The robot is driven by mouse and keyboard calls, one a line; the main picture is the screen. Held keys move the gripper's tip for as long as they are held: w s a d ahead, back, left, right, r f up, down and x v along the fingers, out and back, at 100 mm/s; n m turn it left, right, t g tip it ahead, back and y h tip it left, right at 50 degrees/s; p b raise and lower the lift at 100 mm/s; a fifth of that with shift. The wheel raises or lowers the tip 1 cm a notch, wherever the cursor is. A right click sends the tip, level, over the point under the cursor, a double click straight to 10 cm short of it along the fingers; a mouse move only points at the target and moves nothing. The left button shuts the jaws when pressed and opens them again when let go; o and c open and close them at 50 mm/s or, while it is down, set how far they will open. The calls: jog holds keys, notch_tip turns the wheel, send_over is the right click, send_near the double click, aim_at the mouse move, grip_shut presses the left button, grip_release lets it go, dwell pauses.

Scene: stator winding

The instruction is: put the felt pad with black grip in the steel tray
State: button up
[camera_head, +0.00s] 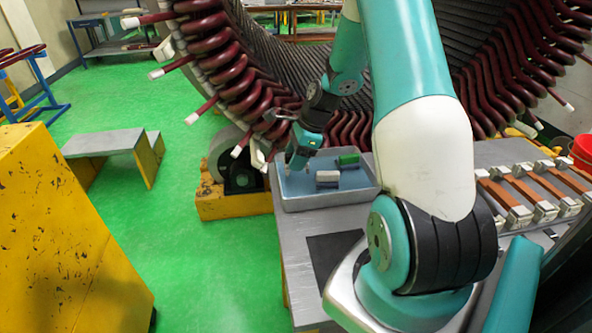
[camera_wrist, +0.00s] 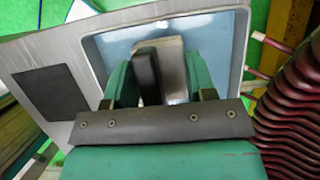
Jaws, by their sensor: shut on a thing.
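My gripper (camera_wrist: 160,85) is shut on the felt pad with black grip (camera_wrist: 147,76), which shows in the wrist view as a black part beside a pale part between the two teal fingers. The pad is over the blue-floored steel tray (camera_wrist: 244,45). In the head view my gripper (camera_head: 297,161) is at the left part of the steel tray (camera_head: 335,200), low over its floor. I cannot make out the held pad there, nor tell whether it touches the tray floor.
A dark mat (camera_head: 335,255) lies in front of the tray. The large stator with dark red coils (camera_head: 240,75) rises close behind. Copper-coloured bars (camera_head: 505,195) lie at right.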

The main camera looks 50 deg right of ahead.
jog(key=shift+f, duration=2.45)
jog(key=shift+f, duration=0.1)
jog(key=o, duration=1)
